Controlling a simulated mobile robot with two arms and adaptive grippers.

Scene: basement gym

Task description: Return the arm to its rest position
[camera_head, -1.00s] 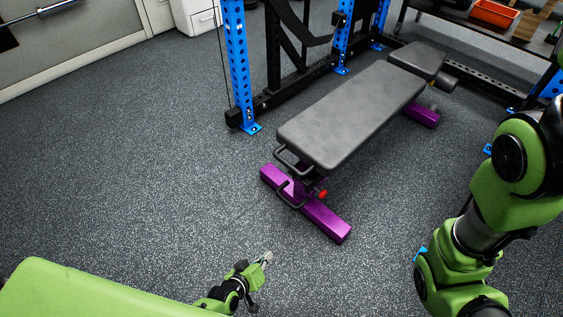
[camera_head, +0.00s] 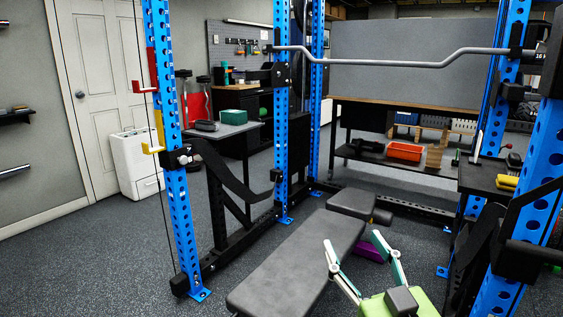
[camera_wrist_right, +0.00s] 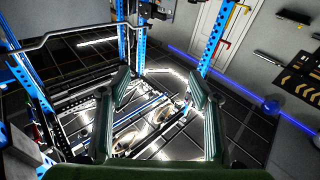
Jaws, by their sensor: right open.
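My right gripper (camera_head: 354,241) shows at the lower middle right of the head view, with its green body at the bottom edge. Its two pale and dark green fingers point up and stand well apart, with nothing between them. In the right wrist view the same gripper (camera_wrist_right: 157,74) is open and empty, its fingers spread toward the rack and ceiling area. In the head view it appears in front of the grey bench (camera_head: 298,262), overlapping its right side. My left gripper is not in either view.
A blue power rack (camera_head: 168,165) surrounds the bench, with a bent bar (camera_head: 395,62) across it. A black platform (camera_head: 487,178) stands at right. A shelf behind holds an orange bin (camera_head: 404,151). A white cabinet (camera_head: 137,162) stands by the door. Floor at lower left is clear.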

